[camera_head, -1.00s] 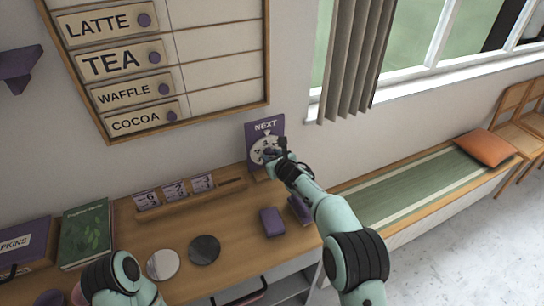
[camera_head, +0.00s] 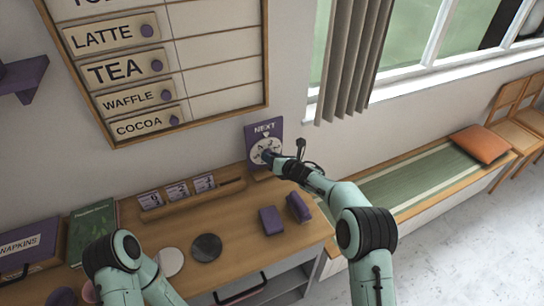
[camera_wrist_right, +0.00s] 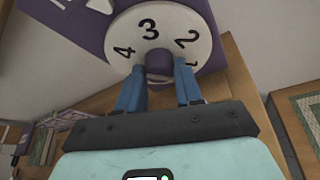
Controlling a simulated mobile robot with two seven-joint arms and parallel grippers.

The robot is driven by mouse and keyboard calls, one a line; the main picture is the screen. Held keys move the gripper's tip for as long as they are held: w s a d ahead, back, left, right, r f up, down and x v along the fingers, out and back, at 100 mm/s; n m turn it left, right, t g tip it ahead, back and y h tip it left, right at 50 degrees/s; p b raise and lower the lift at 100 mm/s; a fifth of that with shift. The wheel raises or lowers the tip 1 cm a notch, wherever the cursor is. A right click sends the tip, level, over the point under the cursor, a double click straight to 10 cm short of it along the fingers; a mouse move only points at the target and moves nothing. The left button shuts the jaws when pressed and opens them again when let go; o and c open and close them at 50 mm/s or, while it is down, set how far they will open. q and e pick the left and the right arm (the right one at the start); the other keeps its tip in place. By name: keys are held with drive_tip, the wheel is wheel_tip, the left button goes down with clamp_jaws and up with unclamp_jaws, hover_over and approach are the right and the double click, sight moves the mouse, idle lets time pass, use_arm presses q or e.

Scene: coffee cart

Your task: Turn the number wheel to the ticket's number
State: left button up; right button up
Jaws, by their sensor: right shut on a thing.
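The number wheel (camera_head: 266,149) is a white disc on a purple board marked NEXT (camera_head: 264,128), standing at the back of the wooden counter. In the right wrist view the wheel (camera_wrist_right: 148,29) shows 4, 3, 2 and 1 around a purple centre knob (camera_wrist_right: 160,62). The 3 is near the top there. My right gripper (camera_wrist_right: 160,75) has its blue fingers on both sides of the knob, shut on it. It also shows at the wheel in the head view (camera_head: 273,158). Ticket cards (camera_head: 177,192) stand in a wooden rack; their numbers are too small to read surely. My left gripper is not visible.
Two purple blocks (camera_head: 271,220) lie on the counter before the wheel. A dark disc (camera_head: 206,247), a pale disc (camera_head: 169,262), a green book (camera_head: 92,228) and a napkin box (camera_head: 28,250) are left. A menu board (camera_head: 190,60) hangs above.

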drive_tip(key=shift+r, duration=0.1)
idle(0.3)
drive_tip(key=o, duration=1)
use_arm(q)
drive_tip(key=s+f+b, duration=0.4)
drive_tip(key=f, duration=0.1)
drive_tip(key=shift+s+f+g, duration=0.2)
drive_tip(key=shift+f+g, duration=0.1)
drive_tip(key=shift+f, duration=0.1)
use_arm(e)
drive_tip(key=shift+v, duration=6.65)
